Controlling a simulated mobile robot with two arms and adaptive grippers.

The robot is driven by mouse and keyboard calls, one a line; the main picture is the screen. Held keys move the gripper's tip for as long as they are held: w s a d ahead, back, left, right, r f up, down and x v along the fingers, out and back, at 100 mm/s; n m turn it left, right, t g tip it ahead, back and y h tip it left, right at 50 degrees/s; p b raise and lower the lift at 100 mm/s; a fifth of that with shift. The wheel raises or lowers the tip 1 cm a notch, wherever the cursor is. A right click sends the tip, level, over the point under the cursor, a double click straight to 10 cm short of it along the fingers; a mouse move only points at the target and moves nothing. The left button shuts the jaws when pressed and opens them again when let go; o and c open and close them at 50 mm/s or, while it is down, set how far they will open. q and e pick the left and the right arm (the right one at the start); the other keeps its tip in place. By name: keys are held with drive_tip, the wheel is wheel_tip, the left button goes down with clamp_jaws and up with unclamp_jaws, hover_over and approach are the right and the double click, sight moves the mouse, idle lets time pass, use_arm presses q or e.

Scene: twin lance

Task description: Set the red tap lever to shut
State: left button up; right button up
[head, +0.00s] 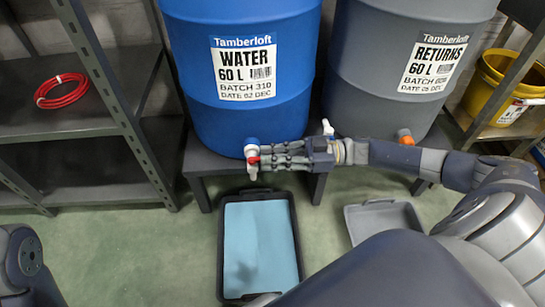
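The blue water barrel (240,120) stands on a dark low bench. My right gripper (265,158) reaches in from the right, level with the lever. Its fingertips are right beside the lever; I cannot tell whether they touch it, or how far apart they are. My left gripper is not in view; only part of my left arm (27,262) shows at the lower left.
A black tray (296,240) holding pale blue liquid lies below the tap. A grey returns barrel (395,70) with an orange-capped tap (405,136) stands to the right, near a grey tray (352,222). Shelving with a red coil (61,91) is at left, a yellow bucket (505,80) at right.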

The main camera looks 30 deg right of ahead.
drive_tip(key=shift+o, duration=0.6)
drive_tip(key=shift+d, duration=0.15)
drive_tip(key=v, duration=1.1)
drive_tip(key=shift+s+d, duration=0.25)
drive_tip(key=shift+d, duration=0.05)
